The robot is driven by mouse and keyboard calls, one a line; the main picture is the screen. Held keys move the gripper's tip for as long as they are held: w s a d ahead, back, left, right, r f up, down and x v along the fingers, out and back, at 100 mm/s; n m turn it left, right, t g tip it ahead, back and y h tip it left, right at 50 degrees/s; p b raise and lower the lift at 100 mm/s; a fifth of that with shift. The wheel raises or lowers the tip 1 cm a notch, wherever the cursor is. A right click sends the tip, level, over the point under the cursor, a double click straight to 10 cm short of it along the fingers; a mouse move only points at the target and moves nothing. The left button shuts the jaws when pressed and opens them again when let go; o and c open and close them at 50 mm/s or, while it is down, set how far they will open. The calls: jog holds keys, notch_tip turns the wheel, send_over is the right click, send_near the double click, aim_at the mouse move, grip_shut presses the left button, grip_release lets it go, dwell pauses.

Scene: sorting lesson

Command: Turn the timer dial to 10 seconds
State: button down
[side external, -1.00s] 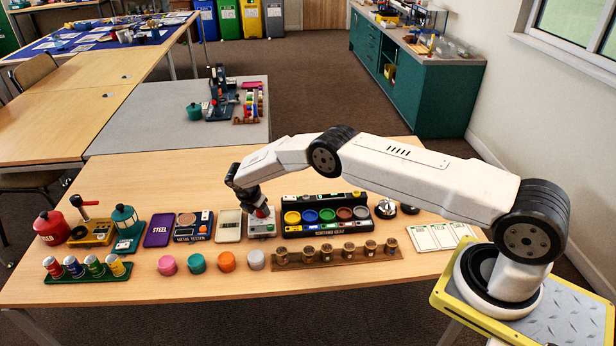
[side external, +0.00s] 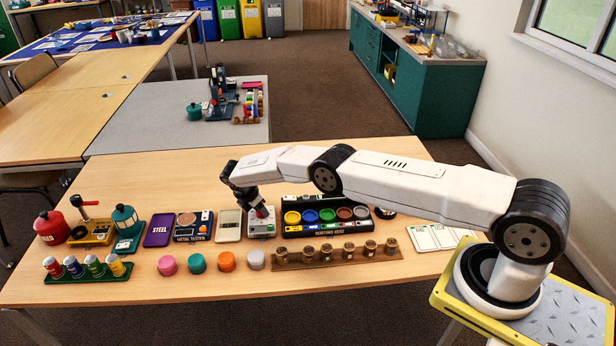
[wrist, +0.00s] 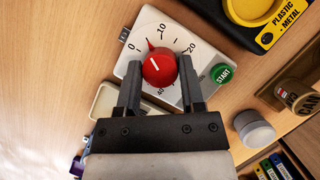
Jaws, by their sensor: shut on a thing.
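The timer (wrist: 195,65) is a white box with a red dial (wrist: 159,70) and a green START button (wrist: 222,74). It sits on the table in the side view (side external: 261,229). In the wrist view, the dial's red pointer stands between 0 and 10, somewhat nearer 10. My gripper (wrist: 160,72) is shut on the dial, one finger on each side. In the side view, my gripper (side external: 261,211) comes down on the timer from above and hides part of the dial. The fingers and gripper body cover the lower part of the scale.
A sorting tray (side external: 328,234) with coloured bowls stands close right of the timer. A pale flat-topped box (side external: 229,225) is close left. A grey cylinder (side external: 255,260) and a wooden rack (side external: 300,265) lie in front. The table behind the timer is clear.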

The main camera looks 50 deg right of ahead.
jog(key=shift+c, duration=1)
grip_release()
jog(key=shift+r, duration=0.1)
jog(key=v, duration=0.7)
jog(key=shift+r, duration=0.25)
jog(key=shift+a, duration=0.15)
